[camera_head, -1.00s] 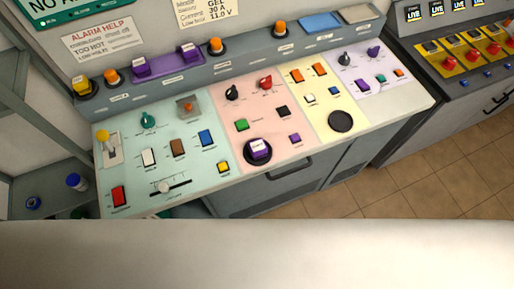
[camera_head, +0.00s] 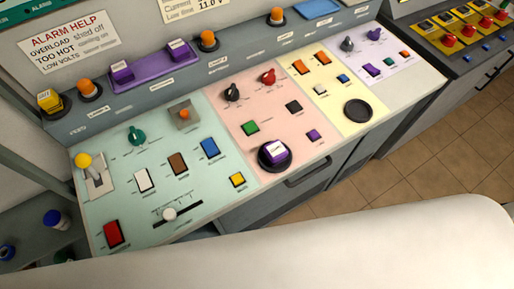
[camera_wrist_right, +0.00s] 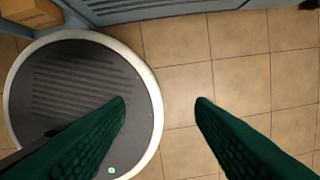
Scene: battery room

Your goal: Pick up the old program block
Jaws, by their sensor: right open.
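A purple block with a white label (camera_head: 276,151) sits in a round black socket (camera_head: 264,163) on the pink panel of the console. Two similar purple blocks with pale labels, one on the left (camera_head: 121,71) and one on the right (camera_head: 178,48), stand on a purple tray (camera_head: 151,67) on the raised ledge behind. I cannot read which block is the old one. My right gripper (camera_wrist_right: 161,103) shows in the right wrist view with its green fingers apart and nothing between them, above the tiled floor. Neither gripper shows in the head view.
The console (camera_head: 130,205) carries several switches, knobs and a slider. An empty-looking dark round spot (camera_head: 357,110) lies on its yellow panel. Another console (camera_head: 455,60) stands at the right. A cardboard box (camera_wrist_right: 30,12) is at the wrist view's top left. Tiled floor (camera_wrist_right: 240,90) is open.

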